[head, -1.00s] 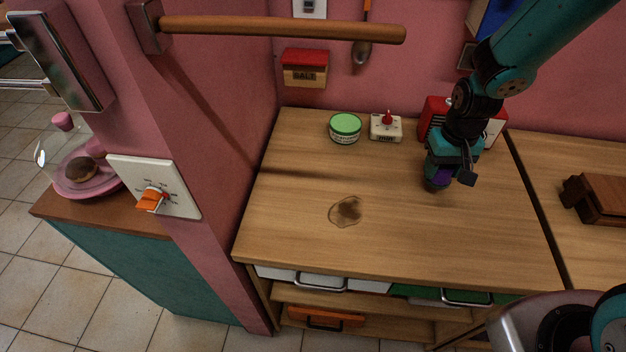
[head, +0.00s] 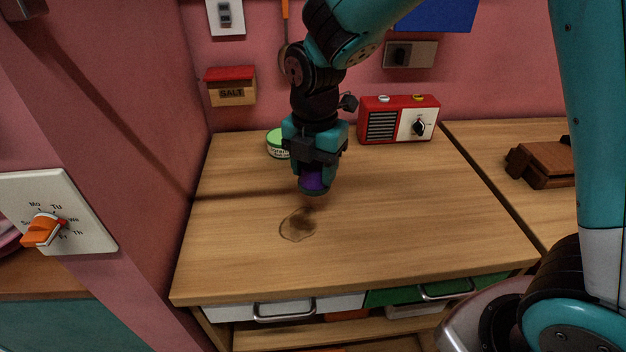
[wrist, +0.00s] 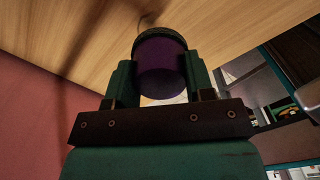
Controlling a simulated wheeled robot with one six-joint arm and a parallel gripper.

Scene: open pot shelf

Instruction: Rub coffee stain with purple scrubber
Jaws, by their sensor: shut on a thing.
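The coffee stain (head: 298,224) is a brown ring with a darker patch on the wooden counter top (head: 400,220). My gripper (head: 313,172) is shut on the purple scrubber (head: 311,181), which has a dark pad at its lower end. The scrubber is just behind the stain in the head view and looks a little above the counter. In the wrist view the scrubber (wrist: 161,65) sits between my two fingers, and a small part of the stain (wrist: 148,20) shows beyond it.
A green-lidded tin (head: 277,143) stands behind my gripper, partly hidden. A red and white radio (head: 398,119) stands at the back right. A salt box (head: 231,87) hangs on the pink wall. The front and right of the counter are clear.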

